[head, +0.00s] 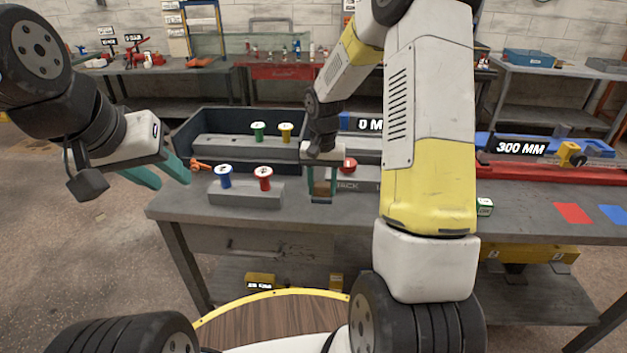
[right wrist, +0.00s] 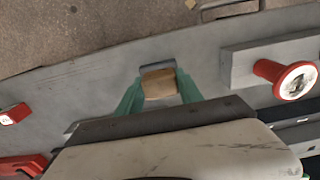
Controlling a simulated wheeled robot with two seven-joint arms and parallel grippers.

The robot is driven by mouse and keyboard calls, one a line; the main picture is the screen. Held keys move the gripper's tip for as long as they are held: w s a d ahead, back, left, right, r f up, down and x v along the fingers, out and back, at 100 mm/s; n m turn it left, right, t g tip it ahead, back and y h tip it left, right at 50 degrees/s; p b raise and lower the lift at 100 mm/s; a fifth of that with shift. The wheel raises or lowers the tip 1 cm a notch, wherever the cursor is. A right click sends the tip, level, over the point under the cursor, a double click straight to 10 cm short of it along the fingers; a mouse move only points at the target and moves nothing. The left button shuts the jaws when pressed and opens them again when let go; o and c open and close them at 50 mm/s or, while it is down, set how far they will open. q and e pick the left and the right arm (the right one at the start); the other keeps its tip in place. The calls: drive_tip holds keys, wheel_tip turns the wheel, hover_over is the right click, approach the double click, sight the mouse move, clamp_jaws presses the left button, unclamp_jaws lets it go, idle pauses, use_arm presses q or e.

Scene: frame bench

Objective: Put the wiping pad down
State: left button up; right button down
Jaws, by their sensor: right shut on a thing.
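The wiping pad (head: 322,188) is a small tan-brown block between the teal fingers of my right gripper (head: 321,182). In the right wrist view the pad (right wrist: 158,85) sits between both fingertips, with a grey edge along its far side. My right gripper (right wrist: 158,92) is shut on it, pointing down over the front part of the grey workbench (head: 350,215). I cannot tell whether the pad touches the bench top. My left gripper (head: 165,175) is open and empty, with its fingers apart, left of the bench.
A grey block with blue (head: 224,177) and red (head: 264,178) knobs stands left of the pad. Behind it is a dark tray (head: 190,125) with green and yellow knobs. A red button (head: 348,164) is close to my right gripper. Red and blue squares (head: 573,213) lie far right.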

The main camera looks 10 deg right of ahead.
sight(323, 193)
drive_tip(key=shift+w+d, duration=0.3)
drive_tip(key=shift+w, duration=0.25)
drive_tip(key=shift+f, duration=1.8)
drive_tip(key=shift+f, duration=0.1)
drive_tip(key=c, duration=0.8)
unclamp_jaws()
drive_tip(key=shift+o, duration=0.2)
